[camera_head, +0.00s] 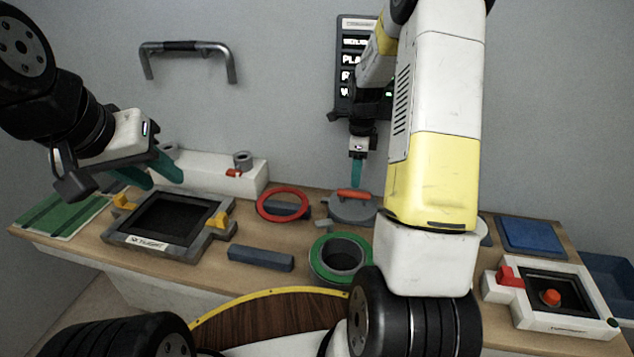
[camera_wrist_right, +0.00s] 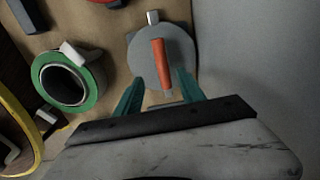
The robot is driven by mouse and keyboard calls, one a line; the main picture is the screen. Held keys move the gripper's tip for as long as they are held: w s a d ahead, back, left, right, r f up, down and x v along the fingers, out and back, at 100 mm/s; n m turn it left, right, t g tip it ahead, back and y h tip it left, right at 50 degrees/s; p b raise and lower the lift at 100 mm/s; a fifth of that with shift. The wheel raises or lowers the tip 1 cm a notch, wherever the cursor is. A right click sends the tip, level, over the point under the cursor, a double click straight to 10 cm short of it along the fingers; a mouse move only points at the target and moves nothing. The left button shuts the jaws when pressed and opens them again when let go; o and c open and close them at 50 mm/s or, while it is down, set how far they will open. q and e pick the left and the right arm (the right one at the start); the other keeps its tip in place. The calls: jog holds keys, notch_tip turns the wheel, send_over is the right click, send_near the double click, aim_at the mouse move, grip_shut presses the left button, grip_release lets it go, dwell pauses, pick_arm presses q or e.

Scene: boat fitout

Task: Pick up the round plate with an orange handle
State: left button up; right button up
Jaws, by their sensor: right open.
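The round grey plate (camera_head: 350,210) with an orange handle (camera_head: 352,194) lies on the table near the back middle. In the right wrist view the plate (camera_wrist_right: 144,66) lies just beyond my fingertips, its orange handle (camera_wrist_right: 160,64) running lengthwise between them.
A red ring (camera_head: 283,204) lies left of the plate. A green ring (camera_head: 341,259) around a grey cylinder stands in front of it. A dark blue-grey bar (camera_head: 261,258), a grey frame (camera_head: 215,237) and a white hatch box (camera_head: 503,316) also occupy the table. The wall stands close behind.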

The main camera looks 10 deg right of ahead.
aim_at(354, 193)
jog(key=shift+w+a+f, duration=0.15)
jog(key=shift+w+f, duration=0.5)
jog(key=shift+w, duration=0.2)
jog(key=f, duration=0.4)
jog(key=s+f, duration=0.1)
jog(key=f, duration=0.2)
jog(key=shift+f, duration=0.1)
grip_shut()
dwell(0.6)
